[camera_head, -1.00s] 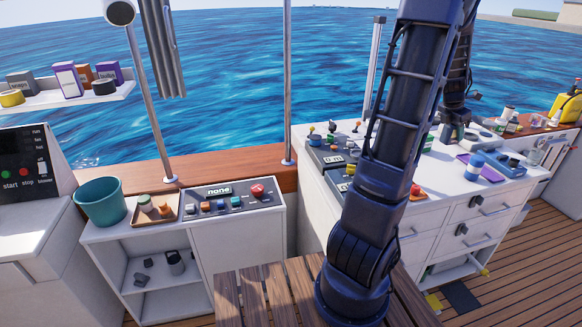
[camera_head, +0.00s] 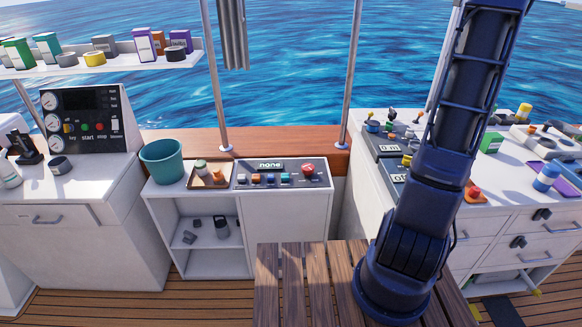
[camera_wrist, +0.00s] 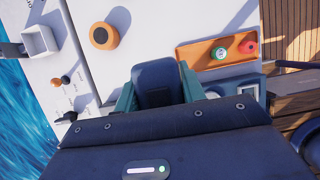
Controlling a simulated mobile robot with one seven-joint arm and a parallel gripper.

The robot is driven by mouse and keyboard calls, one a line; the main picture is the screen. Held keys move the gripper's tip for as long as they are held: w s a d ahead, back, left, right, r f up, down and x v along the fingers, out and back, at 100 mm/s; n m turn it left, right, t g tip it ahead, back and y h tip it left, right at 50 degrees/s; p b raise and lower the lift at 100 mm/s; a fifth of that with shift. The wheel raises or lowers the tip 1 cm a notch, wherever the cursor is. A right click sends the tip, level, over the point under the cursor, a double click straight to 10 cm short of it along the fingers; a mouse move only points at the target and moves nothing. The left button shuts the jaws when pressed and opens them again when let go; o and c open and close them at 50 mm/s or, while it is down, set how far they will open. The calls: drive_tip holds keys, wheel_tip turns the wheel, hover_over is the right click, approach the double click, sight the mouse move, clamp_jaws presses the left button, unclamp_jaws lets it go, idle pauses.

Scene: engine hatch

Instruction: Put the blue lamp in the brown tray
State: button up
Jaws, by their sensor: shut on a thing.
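In the wrist view, my gripper (camera_wrist: 156,95) is shut on a dark blue, blocky thing (camera_wrist: 157,76), which looks like the blue lamp. Its lower part is hidden by my gripper's housing. In the head view, my gripper is not visible. The wrist view shows an orange-brown tray (camera_wrist: 190,60) at upper right, holding a round green-topped thing and a red one. I cannot tell whether both views show the same tray.
A teal bucket (camera_head: 162,162) and a button panel (camera_head: 281,174) flank the tray on the cabinet. The right counter (camera_head: 525,190) is crowded, with a blue-and-white bottle (camera_head: 546,177). An orange cylinder (camera_wrist: 104,36) and a white box (camera_wrist: 40,40) show in the wrist view.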

drive_tip(key=w+a+f, duration=0.2)
drive_tip(key=w+a, duration=0.7)
drive_tip(key=a, duration=0.3)
drive_tip(key=w+a+f, duration=0.1)
drive_tip(key=w+a, duration=0.8)
drive_tip(key=a, duration=0.4)
drive_tip(key=w+a+f, duration=0.3)
drive_tip(key=a, duration=0.8)
drive_tip(key=w+a+f, duration=0.2)
drive_tip(key=w+a, duration=0.1)
drive_tip(key=a, duration=0.8)
drive_tip(key=w+a+f, duration=0.3)
drive_tip(key=a, duration=0.8)
drive_tip(key=s+a+f, duration=0.3)
drive_tip(key=a+f, duration=0.1)
drive_tip(key=a, duration=0.9)
drive_tip(key=s+a+f, duration=0.4)
drive_tip(key=a, duration=0.8)
drive_tip(key=s+a+f, duration=0.3)
drive_tip(key=a, duration=1)
wheel_tip(320, 180, down, 10)
drive_tip(key=shift+r, duration=0.25)
drive_tip(key=shift+f, duration=0.1)
